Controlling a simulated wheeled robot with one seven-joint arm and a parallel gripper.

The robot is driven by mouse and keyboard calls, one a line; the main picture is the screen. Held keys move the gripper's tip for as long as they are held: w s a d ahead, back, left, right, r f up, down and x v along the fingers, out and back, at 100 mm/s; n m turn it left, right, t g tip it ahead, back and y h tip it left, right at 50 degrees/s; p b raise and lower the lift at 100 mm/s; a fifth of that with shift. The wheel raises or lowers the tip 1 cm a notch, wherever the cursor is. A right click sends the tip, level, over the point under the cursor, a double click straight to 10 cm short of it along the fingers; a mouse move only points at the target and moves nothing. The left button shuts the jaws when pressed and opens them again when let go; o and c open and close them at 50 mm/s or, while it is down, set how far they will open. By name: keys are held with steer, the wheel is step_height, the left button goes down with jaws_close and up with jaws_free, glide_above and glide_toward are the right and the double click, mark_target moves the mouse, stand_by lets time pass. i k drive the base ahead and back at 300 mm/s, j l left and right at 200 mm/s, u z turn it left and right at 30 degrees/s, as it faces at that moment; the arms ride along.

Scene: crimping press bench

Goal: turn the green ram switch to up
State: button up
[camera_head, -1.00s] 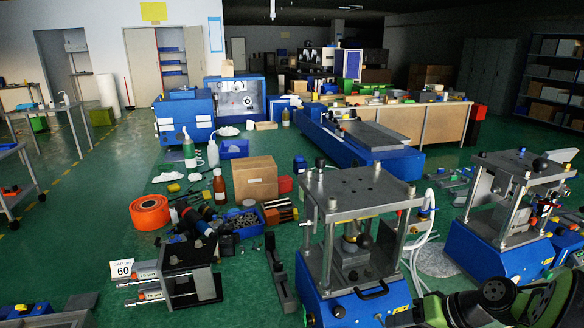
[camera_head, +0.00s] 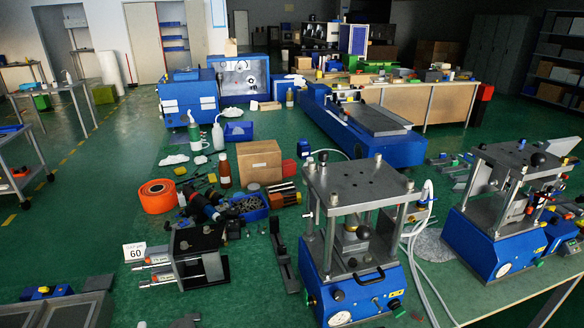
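The press (camera_head: 352,288) with a blue base and a grey steel frame on posts stands at the front centre of the green bench. A small green switch (camera_head: 377,302) sits on its front panel, right of a black knob (camera_head: 338,295). The switch is too small to tell which way it points. A second blue press (camera_head: 485,245) stands at the right. My gripper is not in view.
A round gauge (camera_head: 340,318) and a black handle (camera_head: 370,282) are on the press front. Pale hoses (camera_head: 412,255) run down its right side.

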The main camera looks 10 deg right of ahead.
mark_target(394, 305)
steer(key=z, duration=1.15)
steer(key=j+u, duration=0.25)
steer(key=j, duration=0.15)
steer(key=j+u, duration=0.3)
steer(key=j, duration=0.15)
steer(key=k, duration=0.05)
